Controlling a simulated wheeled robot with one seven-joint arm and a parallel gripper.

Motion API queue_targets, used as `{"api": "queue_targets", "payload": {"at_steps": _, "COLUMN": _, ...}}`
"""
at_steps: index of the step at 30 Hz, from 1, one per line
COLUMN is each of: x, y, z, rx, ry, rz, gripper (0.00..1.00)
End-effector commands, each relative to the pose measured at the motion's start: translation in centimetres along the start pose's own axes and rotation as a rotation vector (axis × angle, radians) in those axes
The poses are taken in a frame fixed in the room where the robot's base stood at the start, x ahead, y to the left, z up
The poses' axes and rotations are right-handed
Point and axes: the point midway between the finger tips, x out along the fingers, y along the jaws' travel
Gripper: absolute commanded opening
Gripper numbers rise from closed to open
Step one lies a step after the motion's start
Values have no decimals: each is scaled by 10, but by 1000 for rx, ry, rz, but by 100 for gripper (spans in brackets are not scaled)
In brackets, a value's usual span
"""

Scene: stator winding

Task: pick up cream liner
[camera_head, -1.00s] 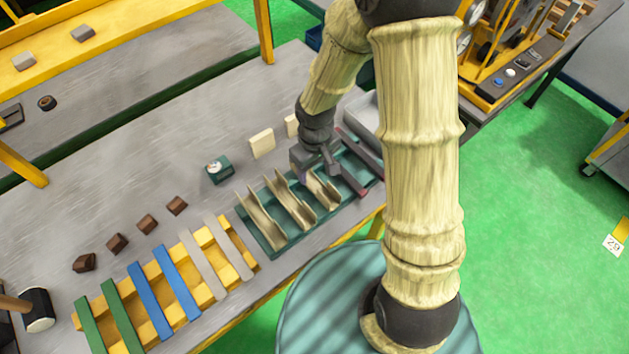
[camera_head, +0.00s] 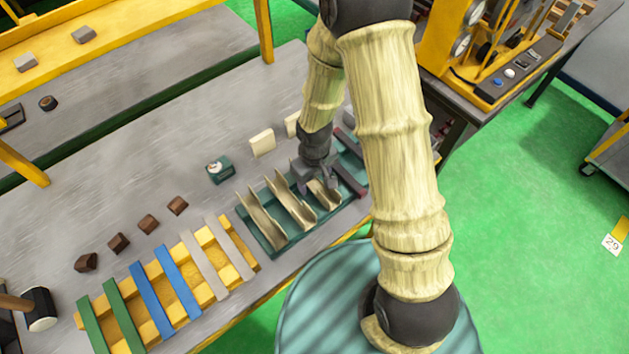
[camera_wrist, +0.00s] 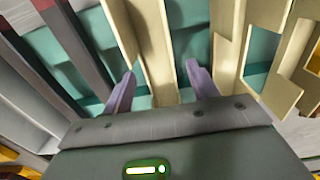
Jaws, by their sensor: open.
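Several cream liners stand in a teal tray (camera_head: 283,247) on the bench. The left liner (camera_head: 262,218) and the middle liner (camera_head: 292,203) are clear to see. The right liner (camera_head: 325,196) is partly hidden under my gripper (camera_head: 321,181). In the wrist view my gripper (camera_wrist: 160,74) is open, its two pale purple fingers apart. A cream liner (camera_wrist: 153,42) runs between the fingertips, with one finger on each side; I cannot tell whether they touch it. Two more liners (camera_wrist: 229,42) stand to the right of it in that view.
Dark red and grey bars (camera_head: 350,178) lie at the tray's right end, close to my gripper. Cream blocks (camera_head: 262,143) and a green dial box (camera_head: 219,170) stand behind the tray. A yellow rack (camera_head: 205,293) with coloured strips and several brown blocks (camera_head: 148,224) are left.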

Motion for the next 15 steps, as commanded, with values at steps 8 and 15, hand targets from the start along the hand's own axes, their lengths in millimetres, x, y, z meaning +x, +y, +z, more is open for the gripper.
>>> {"api": "queue_targets", "payload": {"at_steps": 8, "x": 0, "y": 0, "z": 0, "rx": 0, "ry": 0, "rz": 0, "gripper": 39}}
{"api": "queue_targets", "payload": {"at_steps": 15, "x": 0, "y": 0, "z": 0, "rx": 0, "ry": 0, "rz": 0, "gripper": 21}}
